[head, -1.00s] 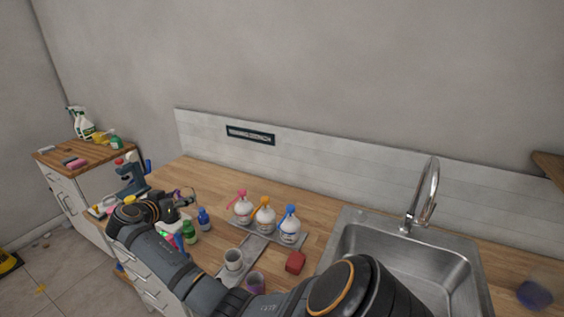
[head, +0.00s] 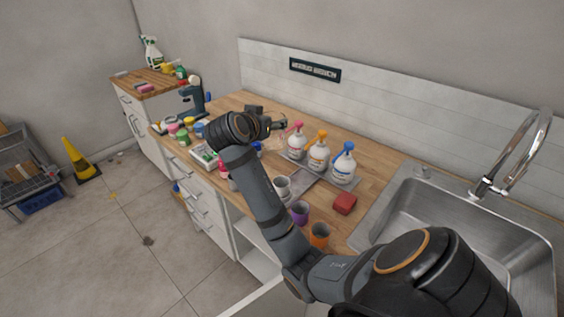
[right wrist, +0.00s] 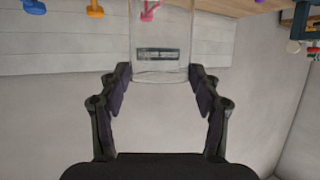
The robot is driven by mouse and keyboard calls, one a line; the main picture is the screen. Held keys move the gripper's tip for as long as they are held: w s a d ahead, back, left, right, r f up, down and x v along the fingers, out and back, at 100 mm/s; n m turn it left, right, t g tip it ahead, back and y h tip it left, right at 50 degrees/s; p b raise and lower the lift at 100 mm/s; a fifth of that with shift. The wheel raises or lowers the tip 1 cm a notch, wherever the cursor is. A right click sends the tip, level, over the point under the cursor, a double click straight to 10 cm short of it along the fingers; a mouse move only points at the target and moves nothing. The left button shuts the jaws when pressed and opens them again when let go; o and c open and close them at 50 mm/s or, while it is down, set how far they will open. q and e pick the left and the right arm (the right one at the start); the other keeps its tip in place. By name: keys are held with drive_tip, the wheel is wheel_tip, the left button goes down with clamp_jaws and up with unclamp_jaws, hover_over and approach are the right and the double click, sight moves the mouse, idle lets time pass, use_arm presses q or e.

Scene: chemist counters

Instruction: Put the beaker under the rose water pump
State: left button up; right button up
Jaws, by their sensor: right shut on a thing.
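My right gripper (head: 272,126) is shut on the clear glass beaker (right wrist: 162,72), which fills the upper middle of the right wrist view between the fingers (right wrist: 160,88). In the head view the gripper is just left of the pink-topped pump bottle (head: 297,142), above the counter. The pink pump head (right wrist: 150,10) shows through or behind the beaker in the right wrist view. The orange-topped (head: 318,155) and blue-topped (head: 343,167) bottles stand beside it. Labels are too small to read, so the rose water cannot be named by text. My left gripper is out of view.
A grey tray (head: 305,178) lies before the bottles, with a whitish cup (head: 283,188) on or beside it. A purple cup (head: 300,212), an orange cup (head: 319,235) and a red block (head: 345,204) stand nearer. The sink (head: 400,200) is to the right; clutter lies left.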

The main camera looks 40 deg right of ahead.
drive_tip(key=shift+a+f, duration=0.1)
drive_tip(key=shift+f, duration=0.1)
wheel_tip(320, 180, down, 12)
drive_tip(key=f+p, duration=0.1)
drive_tip(key=p, duration=0.1)
drive_tip(key=x, duration=0.2)
drive_tip(key=p+x, duration=0.1)
drive_tip(key=x, duration=0.2)
drive_tip(key=r+p+x, duration=0.1)
drive_tip(key=x, duration=0.2)
drive_tip(key=shift+w+d, duration=0.15)
drive_tip(key=shift+d, duration=0.25)
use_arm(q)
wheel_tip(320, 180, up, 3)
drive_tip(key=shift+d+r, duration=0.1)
use_arm(e)
drive_tip(key=shift+a+r, duration=0.15)
